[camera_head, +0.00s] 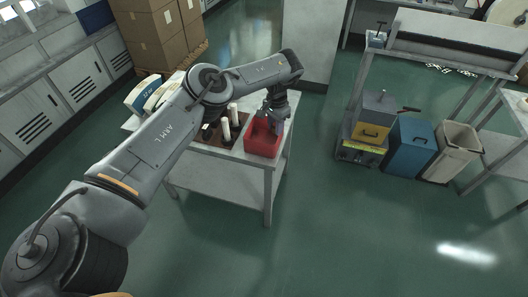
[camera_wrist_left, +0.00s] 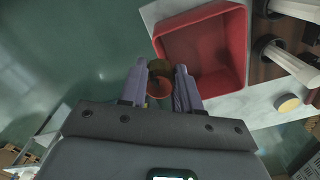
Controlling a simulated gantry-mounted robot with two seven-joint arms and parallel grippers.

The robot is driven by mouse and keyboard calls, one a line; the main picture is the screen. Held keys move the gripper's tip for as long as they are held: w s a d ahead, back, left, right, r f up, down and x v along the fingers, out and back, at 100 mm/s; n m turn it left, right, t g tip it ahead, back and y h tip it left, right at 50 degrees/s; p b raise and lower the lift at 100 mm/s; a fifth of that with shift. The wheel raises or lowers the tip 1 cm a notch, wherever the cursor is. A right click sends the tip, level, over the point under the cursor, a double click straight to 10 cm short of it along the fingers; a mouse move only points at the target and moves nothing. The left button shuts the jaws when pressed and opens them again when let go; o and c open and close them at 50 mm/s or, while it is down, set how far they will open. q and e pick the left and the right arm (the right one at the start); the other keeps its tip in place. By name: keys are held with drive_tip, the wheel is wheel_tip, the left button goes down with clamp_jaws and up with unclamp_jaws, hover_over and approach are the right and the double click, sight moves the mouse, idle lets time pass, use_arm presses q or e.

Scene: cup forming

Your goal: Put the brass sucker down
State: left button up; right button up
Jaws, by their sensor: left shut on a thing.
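My left gripper (camera_head: 275,122) hangs over the far right part of a red open bin (camera_head: 262,146) on a small white table. In the left wrist view the two fingers of the left gripper (camera_wrist_left: 161,80) are closed on a round brass-coloured piece, the brass sucker (camera_wrist_left: 159,67), with a reddish lower part. The red bin (camera_wrist_left: 240,52) shows beyond and to the right of the fingertips there, and its visible floor looks empty. In the head view the sucker is hidden or too small to make out. My right gripper does not show.
White cylinders on dark bases (camera_head: 225,130) stand on a brown board beside the bin. A small yellow disc (camera_wrist_left: 288,103) lies on the white tabletop (camera_wrist_left: 262,108). Cardboard boxes (camera_head: 150,35) stand behind left. A blue bin (camera_head: 411,148) stands right, across open green floor.

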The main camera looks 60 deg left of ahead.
use_arm(q)
drive_tip(key=shift+m, duration=0.7)
drive_tip(key=a+f+b, duration=0.2)
drive_tip(key=f, duration=0.1)
drive_tip(key=s+a+f+b, duration=0.1)
drive_tip(key=a+f+b, duration=0.1)
drive_tip(key=f, duration=0.1)
drive_tip(key=s+a+f+b, duration=0.1)
drive_tip(key=a+f+b, duration=0.1)
drive_tip(key=f+b, duration=0.1)
drive_tip(key=shift+a+f, duration=0.25)
drive_tip(key=shift+f, duration=0.35)
drive_tip(key=shift+f+b, duration=0.4)
drive_tip(key=shift+f, duration=0.2)
drive_tip(key=o, duration=1.1)
drive_tip(key=shift+c, duration=0.2)
